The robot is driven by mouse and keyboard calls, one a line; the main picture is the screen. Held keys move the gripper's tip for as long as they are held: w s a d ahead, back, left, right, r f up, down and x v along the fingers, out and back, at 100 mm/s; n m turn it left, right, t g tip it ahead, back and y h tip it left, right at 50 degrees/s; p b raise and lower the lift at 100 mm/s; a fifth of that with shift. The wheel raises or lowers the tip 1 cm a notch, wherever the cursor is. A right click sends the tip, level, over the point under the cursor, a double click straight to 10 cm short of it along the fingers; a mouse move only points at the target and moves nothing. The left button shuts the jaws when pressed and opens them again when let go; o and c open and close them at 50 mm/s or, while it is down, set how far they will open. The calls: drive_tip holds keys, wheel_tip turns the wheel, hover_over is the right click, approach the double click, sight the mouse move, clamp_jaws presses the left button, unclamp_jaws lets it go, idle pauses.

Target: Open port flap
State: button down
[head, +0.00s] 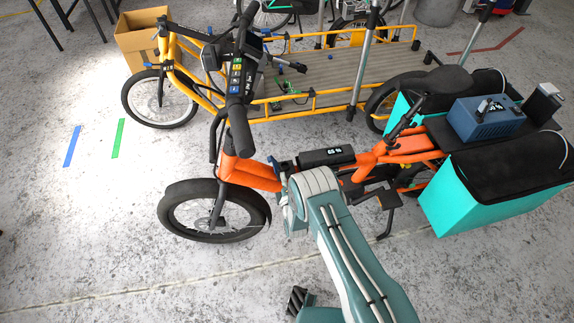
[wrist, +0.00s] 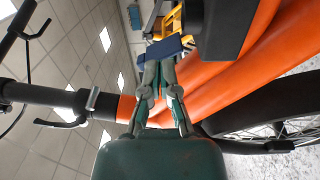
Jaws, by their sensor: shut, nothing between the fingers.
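The orange cargo bike (head: 250,174) stands in the middle of the head view, and its orange frame (wrist: 285,50) fills the right of the wrist view. A small blue flap-like piece (wrist: 170,47) lies just beyond my gripper's fingertips, beside a black block on the frame. A blue bit also shows by the frame in the head view (head: 275,165). My gripper (wrist: 160,62) is shut with nothing between its fingers. Its tips are at or very near the blue piece's edge; I cannot tell whether they touch. In the head view my arm hides the fingers.
A black battery (head: 326,156) sits on the frame. The front wheel (head: 213,212) and handlebar (head: 238,130) are to the left. A yellow cargo bike (head: 183,80) stands behind. Floor at front left is clear.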

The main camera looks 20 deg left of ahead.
drive_tip(key=w+d+v, duration=0.1)
drive_tip(key=v, duration=0.6)
drive_tip(key=shift+d, duration=0.3)
drive_tip(key=shift+s, duration=0.15)
idle(0.4)
drive_tip(key=w+d+r+m+g+h, duration=0.1)
drive_tip(key=w+d+r+m+h, duration=0.2)
drive_tip(key=r, duration=0.6)
drive_tip(key=w+d+r+m+g, duration=0.1)
drive_tip(key=w+d+r+m, duration=0.3)
drive_tip(key=r, duration=0.5)
drive_tip(key=w+d+r+m+h, duration=0.1)
drive_tip(key=w+r+m+h, duration=0.1)
drive_tip(key=w+r, duration=0.5)
drive_tip(key=s+d+r+m+g+h, duration=0.4)
drive_tip(key=s+d+r+m, duration=0.5)
drive_tip(key=s+d+r, duration=1.1)
drive_tip(key=s+d+r+m+g, duration=0.1)
drive_tip(key=s+d+m, duration=0.1)
drive_tip(key=s, duration=0.7)
drive_tip(key=s+d+r+m+g, duration=0.2)
drive_tip(key=s+m, duration=0.2)
drive_tip(key=s, duration=0.5)
drive_tip(key=shift+r+g+h, duration=0.2)
drive_tip(key=shift+g+h, duration=0.1)
